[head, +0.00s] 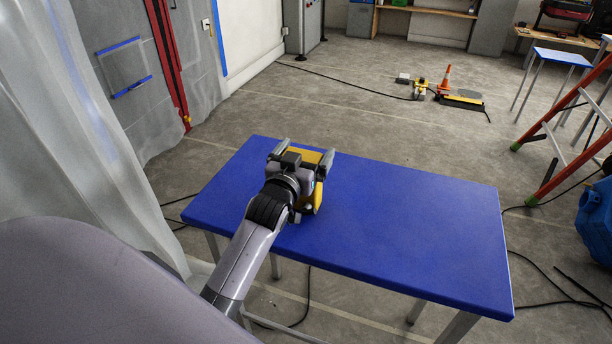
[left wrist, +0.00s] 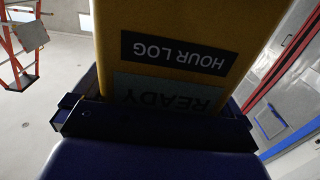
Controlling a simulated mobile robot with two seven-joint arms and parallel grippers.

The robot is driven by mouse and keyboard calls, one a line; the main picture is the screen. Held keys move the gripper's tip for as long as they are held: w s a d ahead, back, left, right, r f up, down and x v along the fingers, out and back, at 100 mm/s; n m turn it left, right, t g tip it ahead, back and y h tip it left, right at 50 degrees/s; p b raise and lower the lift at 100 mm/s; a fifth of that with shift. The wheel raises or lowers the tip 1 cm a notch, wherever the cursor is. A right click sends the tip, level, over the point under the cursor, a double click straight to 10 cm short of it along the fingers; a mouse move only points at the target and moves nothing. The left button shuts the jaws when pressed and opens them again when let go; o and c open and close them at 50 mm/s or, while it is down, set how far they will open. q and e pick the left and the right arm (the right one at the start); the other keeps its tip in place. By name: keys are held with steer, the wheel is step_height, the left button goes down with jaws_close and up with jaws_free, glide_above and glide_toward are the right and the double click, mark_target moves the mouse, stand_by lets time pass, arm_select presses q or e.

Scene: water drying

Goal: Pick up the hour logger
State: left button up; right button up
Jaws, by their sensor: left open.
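The hour logger (head: 318,197) is a yellow box on the blue table (head: 400,215), toward its left part. My left gripper (head: 303,156) is open over it, its two fingers on either side of the yellow body, which they partly cover. In the left wrist view the hour logger (left wrist: 180,22) fills the upper middle, close to the camera. Its black "HOUR LOG" label and pale "READY" label appear upside down. I cannot tell whether the fingers touch it. My right gripper is not in view.
The rest of the tabletop is bare. A translucent curtain (head: 105,130) hangs left of the table. An orange ladder (head: 565,140) and a blue container (head: 597,222) stand at the right.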

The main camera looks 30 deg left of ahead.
arm_select(q)
steer(key=shift+s, duration=0.1)
steer(key=c, duration=1)
steer(key=shift+r, duration=0.1)
steer(key=shift+c, duration=1.2)
steer(key=shift+r, duration=0.1)
